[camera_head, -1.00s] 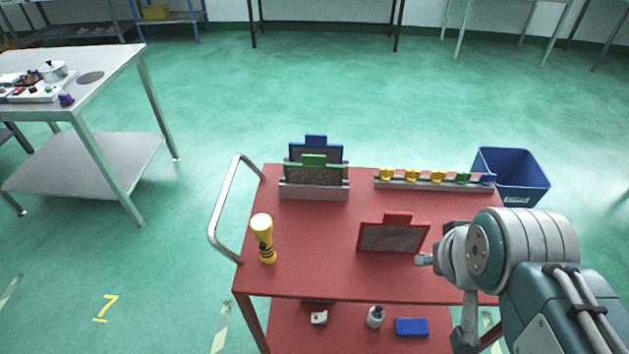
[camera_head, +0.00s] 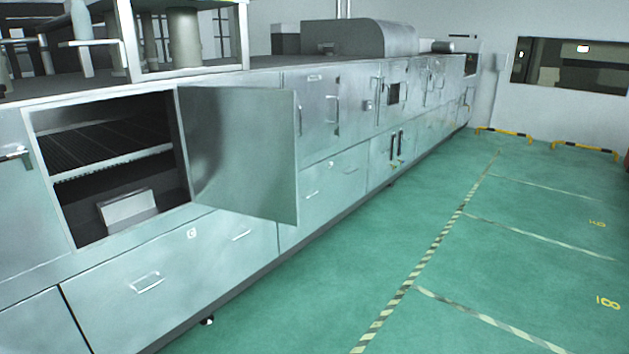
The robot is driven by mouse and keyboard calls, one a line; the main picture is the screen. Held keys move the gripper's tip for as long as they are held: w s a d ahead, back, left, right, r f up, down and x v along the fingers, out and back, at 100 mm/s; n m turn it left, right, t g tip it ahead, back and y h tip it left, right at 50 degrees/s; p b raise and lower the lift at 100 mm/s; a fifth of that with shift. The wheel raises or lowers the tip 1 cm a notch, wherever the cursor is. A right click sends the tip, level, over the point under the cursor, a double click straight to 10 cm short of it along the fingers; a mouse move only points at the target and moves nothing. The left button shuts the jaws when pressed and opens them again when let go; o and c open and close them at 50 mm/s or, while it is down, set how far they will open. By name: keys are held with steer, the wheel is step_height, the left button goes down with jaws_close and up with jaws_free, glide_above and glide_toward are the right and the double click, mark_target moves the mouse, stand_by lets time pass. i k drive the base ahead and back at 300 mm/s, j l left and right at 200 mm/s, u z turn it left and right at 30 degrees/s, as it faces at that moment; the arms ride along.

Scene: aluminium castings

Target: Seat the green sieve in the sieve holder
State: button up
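No green sieve is in view now, and my gripper is out of the picture. A long grey metal machine (camera_head: 230,250) runs from the left front to the far back. Its door (camera_head: 245,150) stands open, showing a dark compartment with a slatted rack (camera_head: 105,150). A light grey block (camera_head: 128,208) sits low in that compartment; I cannot tell whether it is the sieve holder.
The open door juts out to the right of the compartment. Green floor (camera_head: 480,270) with striped lane lines is clear on the right. Yellow-black barriers (camera_head: 585,150) stand near the far wall.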

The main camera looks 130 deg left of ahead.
mark_target(115, 210)
steer(key=k+u, duration=0.45)
steer(key=k, duration=0.65)
steer(key=u, duration=4.5)
steer(key=z, duration=4.45)
